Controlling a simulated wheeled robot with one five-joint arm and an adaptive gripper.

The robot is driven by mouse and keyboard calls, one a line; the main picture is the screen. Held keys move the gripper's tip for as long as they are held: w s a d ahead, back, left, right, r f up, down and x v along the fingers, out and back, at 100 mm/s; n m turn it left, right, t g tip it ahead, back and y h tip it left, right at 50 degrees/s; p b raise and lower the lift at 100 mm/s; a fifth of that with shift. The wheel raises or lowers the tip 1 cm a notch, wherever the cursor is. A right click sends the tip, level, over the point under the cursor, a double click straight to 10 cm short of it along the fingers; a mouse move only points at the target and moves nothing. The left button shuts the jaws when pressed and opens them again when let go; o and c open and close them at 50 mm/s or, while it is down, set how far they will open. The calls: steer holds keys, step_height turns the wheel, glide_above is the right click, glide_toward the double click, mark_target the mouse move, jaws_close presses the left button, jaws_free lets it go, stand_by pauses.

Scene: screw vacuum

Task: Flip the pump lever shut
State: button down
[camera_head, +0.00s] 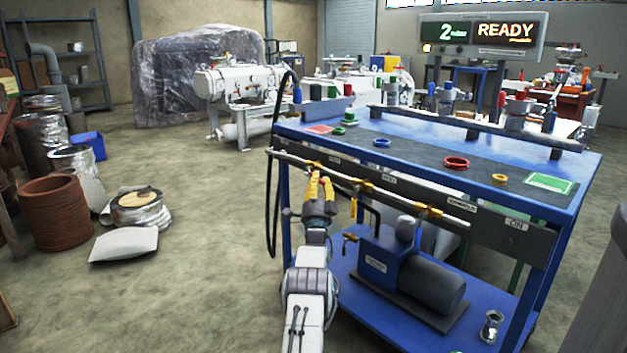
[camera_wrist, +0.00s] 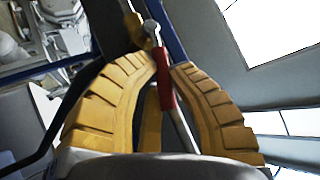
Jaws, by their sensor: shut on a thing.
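My gripper (camera_head: 319,184), with yellow ribbed fingers, is at the left end of the rack's front pipe (camera_head: 345,178). In the wrist view its fingers (camera_wrist: 165,68) close around a lever (camera_wrist: 165,88), a thin metal rod with a red sleeve. The rod's upper end meets a metal and brass-coloured fitting (camera_wrist: 150,28). In the head view the fingers hide the lever, so its angle to the pipe cannot be told there. The pump (camera_head: 415,272), a dark grey and blue body, sits on the lower shelf, right of my gripper.
The blue bench (camera_head: 585,165) carries coloured rings and a rail. More yellow valve fittings (camera_head: 428,211) sit along the pipe to the right. A black hose (camera_head: 274,195) hangs just left of my gripper. A metal canister (camera_head: 491,326) stands on the lower shelf.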

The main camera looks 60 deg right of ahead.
steer(key=shift+s+d+f, duration=0.1)
steer(key=shift+s, duration=0.05)
steer(key=c, duration=1.4)
jaws_free()
steer(key=shift+s, duration=0.1)
steer(key=o, duration=0.4)
steer(key=shift+c, duration=0.2)
steer(key=v, duration=1.2)
